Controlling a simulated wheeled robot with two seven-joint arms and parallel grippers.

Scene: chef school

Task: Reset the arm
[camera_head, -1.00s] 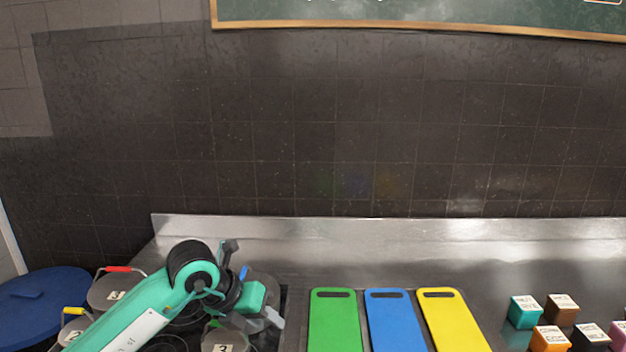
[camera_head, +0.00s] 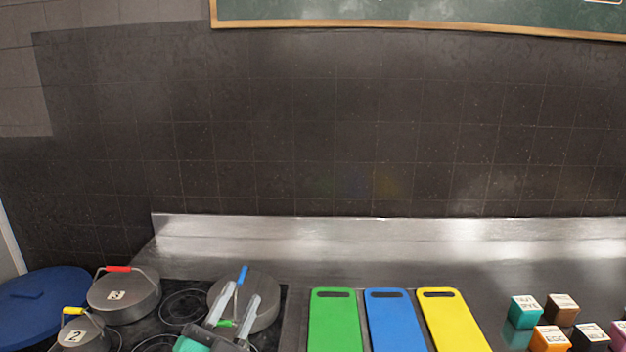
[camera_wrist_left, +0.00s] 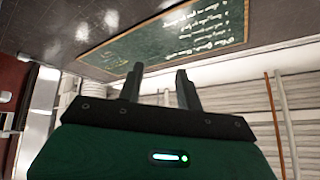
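My left gripper (camera_head: 234,312) shows low in the head view, over the front of the black stove. Its two light fingers stand apart with nothing between them, so it is open. The fingers overlap a grey pot with a blue handle (camera_head: 262,300) in the picture; I cannot tell whether they touch it. In the left wrist view the gripper (camera_wrist_left: 157,85) also has its dark fingers apart and empty, with a chalkboard (camera_wrist_left: 165,40) and a slatted wall behind. My right gripper is not in view.
On the stove (camera_head: 182,306) stand a red-handled pot (camera_head: 125,298) and a yellow-handled pot (camera_head: 82,334). Green (camera_head: 334,325), blue (camera_head: 394,325) and yellow (camera_head: 452,325) cutting boards lie to the right, then several labelled cubes (camera_head: 525,311). A blue round lid (camera_head: 42,295) is far left.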

